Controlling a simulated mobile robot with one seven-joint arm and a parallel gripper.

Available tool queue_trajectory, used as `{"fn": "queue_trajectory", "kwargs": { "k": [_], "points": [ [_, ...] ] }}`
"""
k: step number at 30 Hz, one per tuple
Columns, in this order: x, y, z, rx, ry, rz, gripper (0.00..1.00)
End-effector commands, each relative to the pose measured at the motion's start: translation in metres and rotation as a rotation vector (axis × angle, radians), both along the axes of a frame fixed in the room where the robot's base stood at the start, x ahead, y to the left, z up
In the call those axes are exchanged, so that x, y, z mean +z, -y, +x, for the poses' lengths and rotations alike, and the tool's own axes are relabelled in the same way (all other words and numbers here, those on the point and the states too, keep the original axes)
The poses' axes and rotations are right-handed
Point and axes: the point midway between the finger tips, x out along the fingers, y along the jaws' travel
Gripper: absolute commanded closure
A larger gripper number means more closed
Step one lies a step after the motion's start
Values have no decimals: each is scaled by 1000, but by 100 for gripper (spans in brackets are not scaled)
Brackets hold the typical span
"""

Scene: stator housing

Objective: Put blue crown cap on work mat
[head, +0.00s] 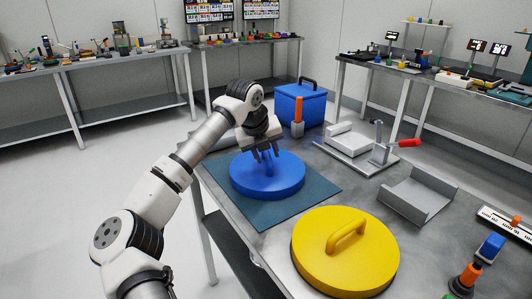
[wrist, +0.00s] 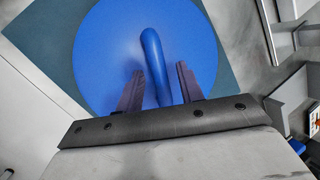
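The blue crown cap (head: 268,183) is a wide round disc with an upright loop handle on top. It lies flat on the dark teal work mat (head: 262,217), with mat showing around it. My gripper (head: 265,154) is directly above the cap, pointing down. In the wrist view the cap (wrist: 105,50) fills the middle, with mat (wrist: 42,42) at the upper left. There the open fingers of my gripper (wrist: 159,72) stand on either side of the blue handle, with a gap visible on each side.
A yellow round cap with a handle (head: 345,258) lies at the table's front. A grey channel bracket (head: 418,197) and a fixture with a red-handled lever (head: 381,150) stand to the right. A blue box (head: 300,106) and an orange-handled tool (head: 298,117) are behind.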

Motion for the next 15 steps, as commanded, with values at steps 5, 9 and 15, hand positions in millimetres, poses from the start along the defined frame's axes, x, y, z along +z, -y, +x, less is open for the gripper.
{"fn": "queue_trajectory", "kwargs": {
  "k": [5, 9, 15],
  "points": [
    [1, 0, 0, 0, 0, 0, 63],
    [10, -2, -2, 1, 2, 0, 63],
    [47, -11, -15, 2, 4, 3, 63]
  ]
}}
